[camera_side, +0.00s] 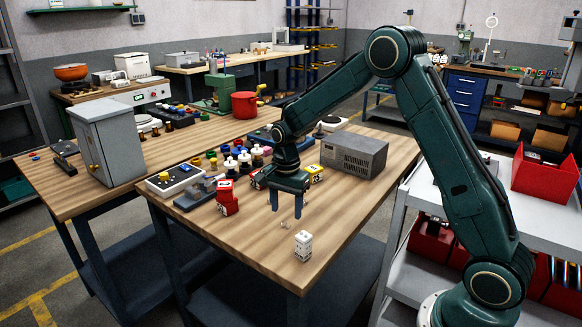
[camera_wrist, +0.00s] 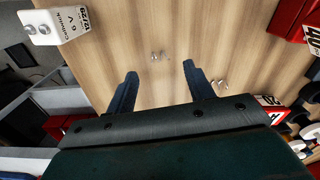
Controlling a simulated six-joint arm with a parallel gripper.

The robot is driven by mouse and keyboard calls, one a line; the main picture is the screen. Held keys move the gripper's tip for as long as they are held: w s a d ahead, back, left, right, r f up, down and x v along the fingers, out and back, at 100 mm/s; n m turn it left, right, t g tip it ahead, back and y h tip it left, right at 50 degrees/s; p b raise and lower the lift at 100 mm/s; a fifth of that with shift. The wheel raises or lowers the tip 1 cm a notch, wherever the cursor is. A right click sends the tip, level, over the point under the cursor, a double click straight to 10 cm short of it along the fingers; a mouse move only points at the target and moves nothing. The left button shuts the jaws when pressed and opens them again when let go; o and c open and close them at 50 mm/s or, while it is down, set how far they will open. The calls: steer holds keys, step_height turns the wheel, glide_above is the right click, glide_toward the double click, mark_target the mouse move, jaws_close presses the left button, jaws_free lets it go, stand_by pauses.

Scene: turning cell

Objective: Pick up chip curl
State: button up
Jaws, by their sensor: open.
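Small shiny metal bits, which look like chip curls, lie on the wooden bench top. One chip curl (camera_wrist: 157,57) lies just beyond the fingertips in the wrist view, roughly centred between them. It shows as a tiny bright speck (camera_side: 285,224) below the fingers in the side view. Another small bit (camera_wrist: 222,84) lies to the right of the right finger in the wrist view. My gripper (camera_side: 285,206) points down above the bench, its fingers apart and empty; the open fingers (camera_wrist: 160,70) also show in the wrist view. The curls' exact shape is too small to tell.
A white labelled block (camera_side: 303,245) stands near the bench's front corner. A red block (camera_side: 227,198) stands left of my gripper, and a yellow one (camera_side: 316,173) behind it. A grey box (camera_side: 353,153) stands farther back.

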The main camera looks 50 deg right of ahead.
mark_target(286, 222)
steer(key=shift+f, duration=1.85)
steer(key=c, duration=1)
